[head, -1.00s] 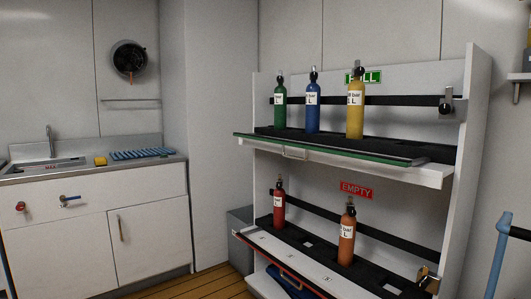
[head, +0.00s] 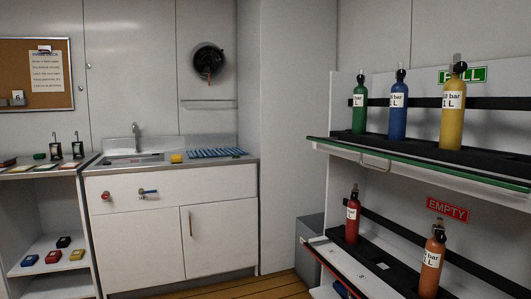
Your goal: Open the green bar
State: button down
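The green bar (head: 400,160) runs along the front edge of the upper shelf of the rack on the right, under the FULL sign (head: 463,75). A pale handle-like loop (head: 376,162) sits at the shelf front just below it. Behind the bar stand a green bottle (head: 359,115), a blue bottle (head: 398,112) and a yellow bottle (head: 453,115), all upright. The bar's right end is outside the view. My gripper is not in view.
The lower shelf, by the EMPTY sign (head: 447,209), holds a red bottle (head: 352,222) and an orange bottle (head: 431,268). A sink counter (head: 170,167) stands left, with an open shelf unit (head: 45,250) beside it. A grey bin (head: 309,240) is beside the rack.

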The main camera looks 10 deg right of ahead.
aim_at(519, 187)
jog(key=i, duration=1.2)
jog(key=z, duration=0.7)
